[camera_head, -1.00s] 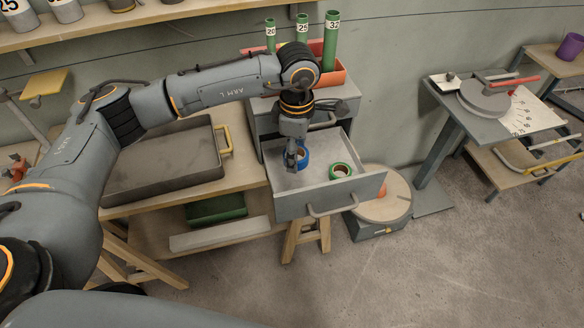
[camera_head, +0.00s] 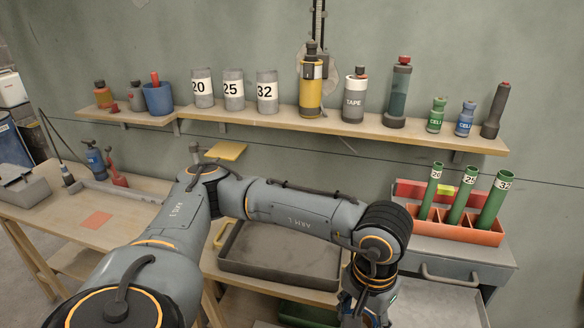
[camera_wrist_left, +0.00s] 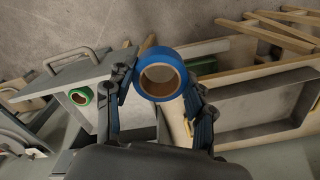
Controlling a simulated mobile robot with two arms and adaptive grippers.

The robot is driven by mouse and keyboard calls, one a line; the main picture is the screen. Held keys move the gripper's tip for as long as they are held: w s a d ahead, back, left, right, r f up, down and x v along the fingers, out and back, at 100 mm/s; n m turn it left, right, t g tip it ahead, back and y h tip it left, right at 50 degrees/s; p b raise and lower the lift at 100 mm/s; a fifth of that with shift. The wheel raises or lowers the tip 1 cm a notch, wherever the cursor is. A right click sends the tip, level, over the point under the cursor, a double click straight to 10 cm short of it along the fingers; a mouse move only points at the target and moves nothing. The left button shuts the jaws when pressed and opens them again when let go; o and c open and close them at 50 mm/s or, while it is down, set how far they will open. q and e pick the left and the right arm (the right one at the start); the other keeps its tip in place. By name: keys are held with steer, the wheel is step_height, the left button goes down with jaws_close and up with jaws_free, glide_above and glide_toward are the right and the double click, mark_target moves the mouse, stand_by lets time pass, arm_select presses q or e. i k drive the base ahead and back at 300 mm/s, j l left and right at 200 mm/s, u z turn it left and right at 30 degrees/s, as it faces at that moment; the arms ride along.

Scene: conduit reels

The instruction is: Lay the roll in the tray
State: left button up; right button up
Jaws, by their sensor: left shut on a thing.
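My left gripper (camera_head: 365,302) is at the bottom of the head view, right of the grey tray (camera_head: 285,250). In the left wrist view my left gripper (camera_wrist_left: 160,88) is shut on a blue roll (camera_wrist_left: 160,57) of tape, with its round hole facing the camera. In the head view the roll is hidden or too small to make out. The tray's inside looks empty; the tray (camera_wrist_left: 268,108) also shows at the right of the left wrist view. My right gripper is not in view.
The open drawer (camera_head: 435,300) is at the lower right; a green roll (camera_wrist_left: 81,95) lies in it. An orange holder (camera_head: 455,230) with green tubes stands on the cabinet. A shelf (camera_head: 330,125) with cans and bottles runs along the wall.

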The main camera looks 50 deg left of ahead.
mark_target(276, 251)
steer(key=i+j+u, duration=0.1)
steer(key=u, duration=0.3)
steer(key=i+j+u, duration=0.1)
steer(key=u, duration=0.25)
steer(key=i+u, duration=0.15)
steer(key=u, duration=0.25)
steer(key=i, duration=0.25)
